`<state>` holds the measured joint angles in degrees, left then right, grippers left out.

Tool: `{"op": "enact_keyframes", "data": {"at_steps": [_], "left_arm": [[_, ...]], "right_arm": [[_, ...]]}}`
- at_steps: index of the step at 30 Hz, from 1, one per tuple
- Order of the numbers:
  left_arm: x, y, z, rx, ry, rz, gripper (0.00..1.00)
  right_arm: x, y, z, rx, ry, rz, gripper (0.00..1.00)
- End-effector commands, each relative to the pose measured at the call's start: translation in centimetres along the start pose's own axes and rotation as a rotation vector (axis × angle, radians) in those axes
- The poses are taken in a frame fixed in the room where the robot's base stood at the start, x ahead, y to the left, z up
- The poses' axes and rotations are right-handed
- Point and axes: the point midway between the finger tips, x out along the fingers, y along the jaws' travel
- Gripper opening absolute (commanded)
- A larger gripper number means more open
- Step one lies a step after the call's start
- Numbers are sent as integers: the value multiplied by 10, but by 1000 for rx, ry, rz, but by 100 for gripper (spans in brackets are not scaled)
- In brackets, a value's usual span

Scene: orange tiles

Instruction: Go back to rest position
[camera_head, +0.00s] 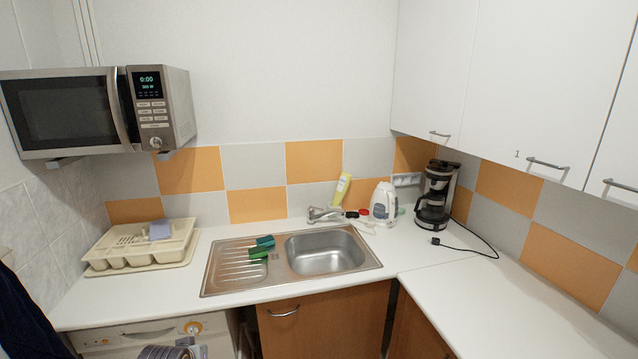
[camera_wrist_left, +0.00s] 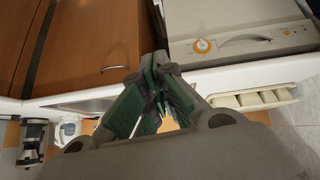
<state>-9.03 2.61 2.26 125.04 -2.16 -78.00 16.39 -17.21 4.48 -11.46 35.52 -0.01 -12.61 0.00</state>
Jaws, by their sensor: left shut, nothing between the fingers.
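My left gripper (camera_wrist_left: 160,62) shows in the left wrist view, with green-padded fingers brought together and nothing between them. It is in front of the worktop's front edge, near the wooden cabinet door (camera_wrist_left: 85,45) and the white appliance front (camera_wrist_left: 235,30). That view is turned over, with the worktop low in the picture. In the head view, the gripper's fingers are not visible. My right gripper is in neither view.
The white worktop (camera_head: 480,310) holds a steel sink (camera_head: 225,270) with green items (camera_head: 262,243) on its drainer. A cutlery tray (camera_head: 140,255) is left, a coffee maker (camera_head: 436,195) back right. A microwave (camera_head: 160,90) hangs upper left. The right worktop is mostly clear.

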Motion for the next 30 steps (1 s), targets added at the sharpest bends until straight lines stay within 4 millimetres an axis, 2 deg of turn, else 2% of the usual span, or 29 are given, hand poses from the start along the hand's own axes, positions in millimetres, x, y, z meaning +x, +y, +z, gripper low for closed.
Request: {"op": "enact_keyframes", "data": {"at_steps": [3, 15, 21, 30], "left_arm": [[-9, 2, 33, 70, -53, 2, 0], [-50, 10, 130, 289, -228, 40, 0], [-67, 13, 159, 358, -284, 61, 0], [-84, 15, 186, 421, -339, 85, 0]], "right_arm": [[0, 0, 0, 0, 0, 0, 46], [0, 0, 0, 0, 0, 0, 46], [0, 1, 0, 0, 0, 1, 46], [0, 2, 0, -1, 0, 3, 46]]}}
